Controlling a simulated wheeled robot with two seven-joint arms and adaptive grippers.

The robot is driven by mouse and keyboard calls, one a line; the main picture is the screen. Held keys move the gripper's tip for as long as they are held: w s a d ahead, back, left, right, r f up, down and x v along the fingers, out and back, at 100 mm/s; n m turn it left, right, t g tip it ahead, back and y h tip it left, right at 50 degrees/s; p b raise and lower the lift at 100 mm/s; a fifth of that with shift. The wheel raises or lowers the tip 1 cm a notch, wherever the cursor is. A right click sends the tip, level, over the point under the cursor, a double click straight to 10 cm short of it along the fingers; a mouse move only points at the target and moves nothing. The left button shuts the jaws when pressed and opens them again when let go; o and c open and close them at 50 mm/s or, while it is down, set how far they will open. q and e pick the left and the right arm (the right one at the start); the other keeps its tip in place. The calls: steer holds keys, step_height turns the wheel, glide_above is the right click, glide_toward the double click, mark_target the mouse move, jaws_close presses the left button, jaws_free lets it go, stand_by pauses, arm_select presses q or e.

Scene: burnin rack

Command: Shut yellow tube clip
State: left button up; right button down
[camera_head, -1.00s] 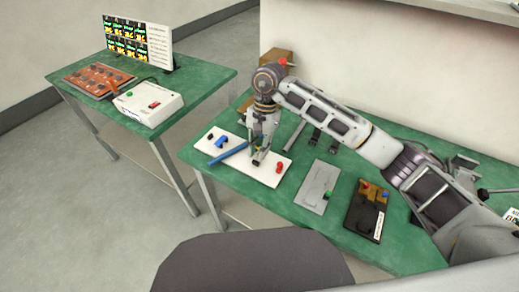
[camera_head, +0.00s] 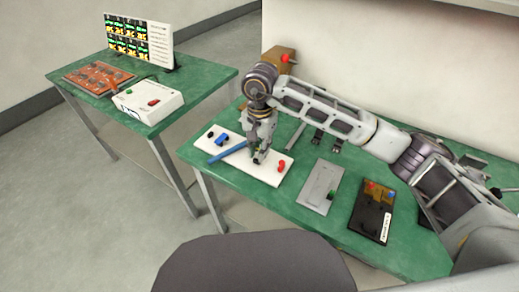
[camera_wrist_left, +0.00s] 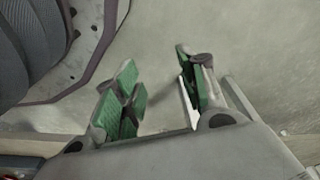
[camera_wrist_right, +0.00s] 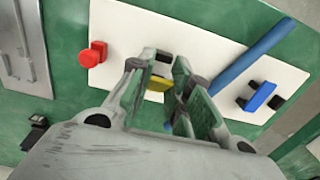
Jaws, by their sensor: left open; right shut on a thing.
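The yellow tube clip (camera_wrist_right: 158,84) shows in the right wrist view on a white board (camera_wrist_right: 115,28), partly hidden between my right fingers. My right gripper (camera_wrist_right: 162,75) is shut on it, pointing down at the board. In the head view my right gripper (camera_head: 258,155) stands over the middle of the board (camera_head: 222,165) and hides the clip. Whether the clip's jaw is closed cannot be told. A blue tube (camera_wrist_right: 250,55) lies across the board beside the gripper. My left gripper (camera_wrist_left: 155,65) is open and empty above the grey floor.
The board also carries a red clip (camera_head: 281,167) and a blue clip (camera_head: 222,140). A grey plate (camera_head: 319,186) and a black box (camera_head: 371,212) lie to its right on the green table. A second table (camera_head: 204,80) holds a white device (camera_head: 148,102).

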steer(key=shift+a+t+b, duration=0.1)
steer(key=shift+t+b, duration=0.3)
steer(key=shift+b, duration=0.05)
arm_select(q)
step_height(320, 180, up, 6)
steer(key=w+d+b, duration=0.1)
steer(key=d, duration=0.1)
arm_select(e)
steer(key=shift+s+f+t+h, duration=0.15)
steer(key=shift+t+h, duration=0.15)
steer(key=shift+h, duration=0.1)
arm_select(q)
steer(key=shift+w, duration=0.1)
arm_select(e)
steer(key=c, duration=1.3)
jaws_free()
arm_select(q)
steer(key=shift+f+g, duration=0.1)
steer(key=shift+g, duration=0.2)
arm_select(e)
steer(key=shift+s+a+r, duration=0.15)
steer(key=shift+s+r, duration=0.05)
steer(key=shift+r, duration=1.8)
steer(key=shift+s+a+r, duration=0.1)
steer(key=shift+s+r, duration=0.05)
steer(key=shift+r, duration=1.8)
steer(key=shift+s+a+r, duration=0.15)
steer(key=shift+s+r, duration=0.05)
steer(key=shift+r, duration=1.8)
